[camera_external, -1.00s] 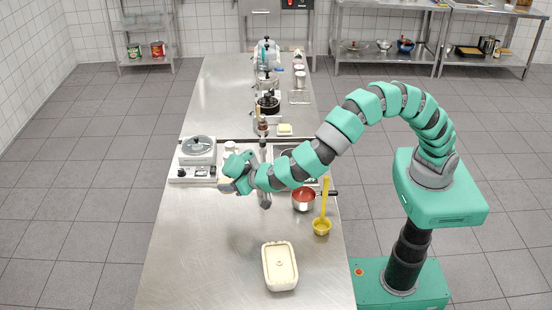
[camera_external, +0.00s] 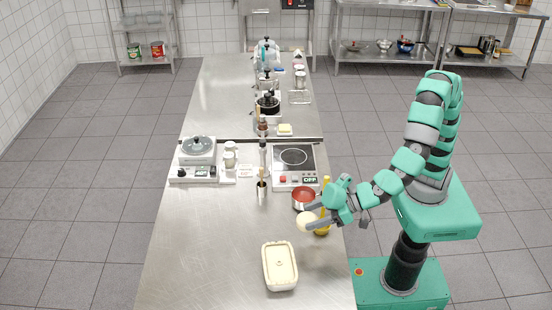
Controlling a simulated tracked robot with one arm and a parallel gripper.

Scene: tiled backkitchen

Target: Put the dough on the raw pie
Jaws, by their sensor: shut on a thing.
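The dough (camera_external: 304,221) is a pale, rounded lump at the right side of the steel table. My gripper (camera_external: 312,218) is shut on it and holds it beside the red-filled saucepan and in front of the yellow ladle. The raw pie (camera_external: 280,266) looks like the cream-coloured rectangular dish with a small mark in its middle. It stands on the near part of the table, below and a little left of the dough in the picture. The dough is apart from the pie. My fingers partly hide the ladle.
The saucepan (camera_external: 303,197) and yellow ladle (camera_external: 322,227) stand close to my gripper. An induction hob (camera_external: 295,179), a scale with a lidded pot (camera_external: 198,150) and a utensil holder (camera_external: 262,192) stand further back. The table (camera_external: 205,255) is clear left of the pie.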

